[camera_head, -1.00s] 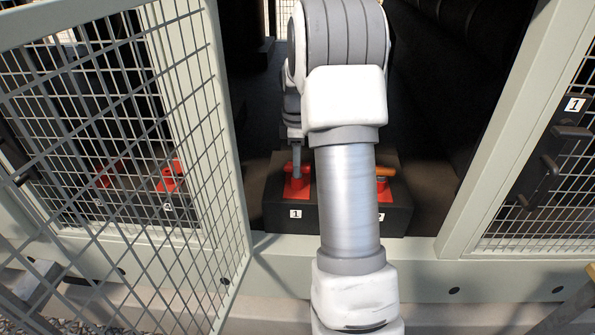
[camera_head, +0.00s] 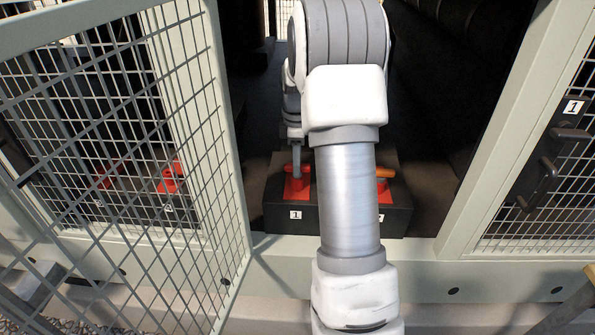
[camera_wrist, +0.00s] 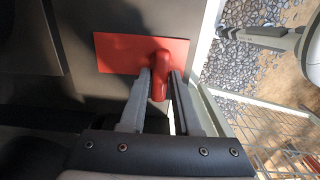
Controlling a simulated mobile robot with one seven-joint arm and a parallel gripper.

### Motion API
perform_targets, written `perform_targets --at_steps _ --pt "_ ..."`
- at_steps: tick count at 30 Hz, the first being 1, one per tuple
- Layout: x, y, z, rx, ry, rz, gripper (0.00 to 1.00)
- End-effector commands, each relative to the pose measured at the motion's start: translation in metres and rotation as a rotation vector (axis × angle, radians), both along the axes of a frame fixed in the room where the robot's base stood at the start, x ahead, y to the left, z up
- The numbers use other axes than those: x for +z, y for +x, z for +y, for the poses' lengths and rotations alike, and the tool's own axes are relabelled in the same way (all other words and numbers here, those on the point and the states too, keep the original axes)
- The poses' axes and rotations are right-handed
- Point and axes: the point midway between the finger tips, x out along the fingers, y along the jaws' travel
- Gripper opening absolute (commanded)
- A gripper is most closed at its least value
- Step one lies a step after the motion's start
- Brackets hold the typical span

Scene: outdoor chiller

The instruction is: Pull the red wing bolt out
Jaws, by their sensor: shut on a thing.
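The red wing bolt (camera_wrist: 160,82) is a rounded red piece between the two grey fingers of my gripper (camera_wrist: 160,76) in the wrist view. My gripper is shut on it. The bolt is over a flat red plate (camera_wrist: 115,52); I cannot tell how deep it sits. In the head view, my gripper (camera_head: 296,157) reaches down to the red fitting (camera_head: 297,188) on the dark block above label 1. My arm hides the middle of the block.
An orange-handled red fitting (camera_head: 384,174) stands right of my arm on the same dark block (camera_head: 277,222). An open mesh door (camera_head: 120,130) stands close on the left, with more red fittings (camera_head: 170,182) behind it. A frame post (camera_head: 510,130) bounds the right.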

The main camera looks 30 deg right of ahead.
Motion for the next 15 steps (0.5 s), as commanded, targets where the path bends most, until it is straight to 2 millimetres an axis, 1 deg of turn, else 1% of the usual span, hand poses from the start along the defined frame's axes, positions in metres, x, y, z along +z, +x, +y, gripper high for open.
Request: perform_targets --at_steps 15 --pt "0.0079 -0.0002 0.0 0.0 0.001 0.001 0.0"
